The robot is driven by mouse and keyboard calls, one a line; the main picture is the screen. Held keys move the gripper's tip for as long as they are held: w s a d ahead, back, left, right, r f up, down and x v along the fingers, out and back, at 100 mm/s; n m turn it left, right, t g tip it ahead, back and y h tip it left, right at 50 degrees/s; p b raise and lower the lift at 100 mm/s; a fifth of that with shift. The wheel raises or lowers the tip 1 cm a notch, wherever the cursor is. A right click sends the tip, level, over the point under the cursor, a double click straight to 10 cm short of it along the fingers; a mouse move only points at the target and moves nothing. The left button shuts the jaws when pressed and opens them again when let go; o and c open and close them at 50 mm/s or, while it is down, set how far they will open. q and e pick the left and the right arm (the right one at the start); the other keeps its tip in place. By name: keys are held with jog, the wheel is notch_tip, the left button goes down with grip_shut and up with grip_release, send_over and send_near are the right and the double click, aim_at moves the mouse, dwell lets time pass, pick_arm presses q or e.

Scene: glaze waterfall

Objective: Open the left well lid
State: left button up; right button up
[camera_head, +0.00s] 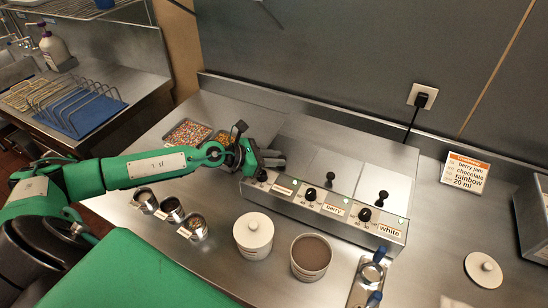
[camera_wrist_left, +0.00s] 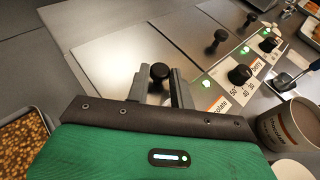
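The steel warmer (camera_head: 330,208) has three wells in a row, each under a flat lid with a black knob. The left well lid (camera_wrist_left: 112,62) lies flat, and its knob (camera_wrist_left: 159,71) shows in the left wrist view. In the head view my left gripper (camera_head: 272,158) hides that knob. My left gripper is open, with its fingers (camera_wrist_left: 160,90) apart on either side of the left knob; I cannot tell whether they touch it. The middle lid (camera_head: 333,172) and right lid (camera_head: 385,188) are down. My right gripper is not in view.
Dials and lit green lamps line the warmer's front. Before it stand a white lidded jar (camera_head: 253,234), an open brown-filled tub (camera_head: 310,256) and small metal cups (camera_head: 171,208). A tray of sprinkles (camera_head: 188,133) lies left. A label card (camera_head: 464,174) stands right.

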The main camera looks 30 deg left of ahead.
aim_at(293, 138)
pick_arm(q)
grip_shut()
jog(key=w+b, duration=0.2)
jog(key=w, duration=0.2)
jog(key=w+b, duration=0.2)
jog(key=w, duration=0.3)
jog(key=w+b, duration=0.2)
jog(key=w, duration=0.2)
jog(key=shift+w+a+f+b, duration=0.15)
jog(key=shift+w+a+b, duration=0.05)
jog(key=shift+a+b, duration=0.2)
jog(key=shift+w, duration=0.6)
jog(key=o, duration=0.6)
grip_release()
jog(key=shift+o, duration=0.2)
